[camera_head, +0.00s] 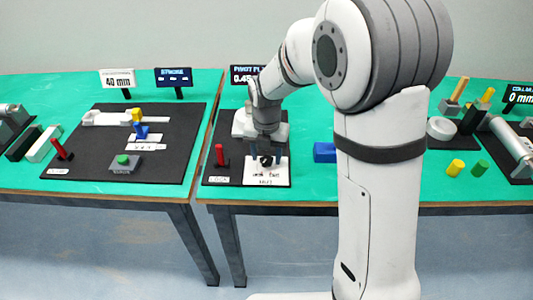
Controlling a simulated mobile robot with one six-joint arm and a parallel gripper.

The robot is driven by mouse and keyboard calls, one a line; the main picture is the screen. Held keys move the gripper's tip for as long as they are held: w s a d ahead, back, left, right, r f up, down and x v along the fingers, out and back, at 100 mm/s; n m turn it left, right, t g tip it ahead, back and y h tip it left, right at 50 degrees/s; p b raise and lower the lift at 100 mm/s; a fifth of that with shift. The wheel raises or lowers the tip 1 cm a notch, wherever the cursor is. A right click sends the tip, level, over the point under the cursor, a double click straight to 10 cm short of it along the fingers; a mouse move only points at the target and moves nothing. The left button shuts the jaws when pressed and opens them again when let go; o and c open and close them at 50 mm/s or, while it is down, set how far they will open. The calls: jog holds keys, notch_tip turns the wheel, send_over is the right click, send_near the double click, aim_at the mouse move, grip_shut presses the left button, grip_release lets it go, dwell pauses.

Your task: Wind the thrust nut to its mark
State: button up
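My gripper (267,154) points down at the middle station on the green table, in front of my arm's upright column. A small dark knob-like part (265,161) shows between or just behind its fingers, above a white plate (267,177) with dark marks and a printed label. This part may be the thrust nut, but it is too small to be sure. I cannot tell whether the fingers touch it or how far apart they are. The mark cannot be made out. A sign (246,74) reading "PIVOT PL…" and "0.4…" stands behind, partly hidden by my arm.
A red-handled lever (220,156) stands close left of my gripper. A blue block (324,152) lies to the right, beside my arm. Yellow and green cylinders (456,167) stand at right.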

aim_at(268, 159)
jog(key=shift+o, duration=0.2)
jog(key=shift+r, duration=3.85)
jog(key=shift+s+d+r+m, duration=0.15)
jog(key=shift+d+r+m, duration=0.05)
jog(key=shift+d+m, duration=0.1)
jog(key=s+d+r+m+t+p, duration=0.1)
jog(key=s+d+m, duration=0.3)
jog(key=m, duration=0.7)
jog(key=s+d+r+m+p, duration=0.1)
jog(key=s+d+r+m, duration=0.2)
jog(key=s+m, duration=0.6)
jog(key=s+d+r+m+t+p, duration=0.1)
jog(key=s+d+m, duration=0.5)
jog(key=m, duration=0.6)
jog(key=shift+s+d+r+m+t, duration=0.3)
jog(key=shift+d+r+m, duration=0.15)
jog(key=shift+d, duration=0.1)
